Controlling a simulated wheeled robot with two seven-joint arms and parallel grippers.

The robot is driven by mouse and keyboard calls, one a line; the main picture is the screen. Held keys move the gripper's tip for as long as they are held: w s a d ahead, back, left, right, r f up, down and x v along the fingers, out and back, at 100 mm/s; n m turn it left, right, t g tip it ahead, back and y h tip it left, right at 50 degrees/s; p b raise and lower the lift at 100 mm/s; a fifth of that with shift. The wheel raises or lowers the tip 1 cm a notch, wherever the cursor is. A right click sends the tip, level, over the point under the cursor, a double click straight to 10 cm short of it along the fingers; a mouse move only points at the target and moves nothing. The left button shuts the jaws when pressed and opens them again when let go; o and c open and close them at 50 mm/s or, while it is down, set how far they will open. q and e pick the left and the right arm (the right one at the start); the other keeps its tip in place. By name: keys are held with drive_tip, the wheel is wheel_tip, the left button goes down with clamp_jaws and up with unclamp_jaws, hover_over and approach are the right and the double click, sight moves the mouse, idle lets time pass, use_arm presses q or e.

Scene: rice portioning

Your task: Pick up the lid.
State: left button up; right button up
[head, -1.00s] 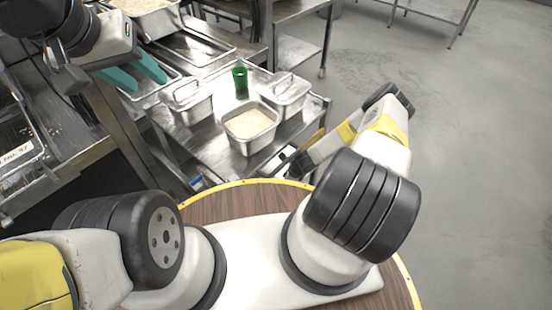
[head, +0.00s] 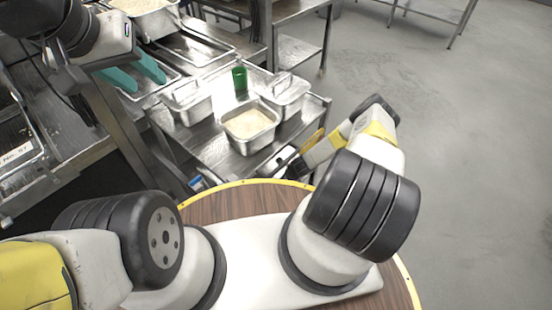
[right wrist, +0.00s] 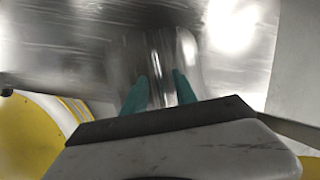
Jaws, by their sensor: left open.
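A shiny metal piece, perhaps a lid, lies near the cart's front edge, partly hidden by my right arm. My right gripper (right wrist: 160,76) shows two teal fingers apart in the right wrist view, with a blurred upright metal piece (right wrist: 160,55) between or just beyond them. I cannot tell whether they touch it. My left gripper (head: 140,73) is open and empty at the upper left, above the counter side.
An open pan of rice (head: 249,122) stands at the cart's middle, with a green cup (head: 239,79) behind it. A larger rice tray (head: 140,5) is at the top left. Steel tables stand behind. The floor (head: 430,130) at the right is clear.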

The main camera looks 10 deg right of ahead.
drive_tip(key=shift+c, duration=0.4)
clamp_jaws()
idle(1.2)
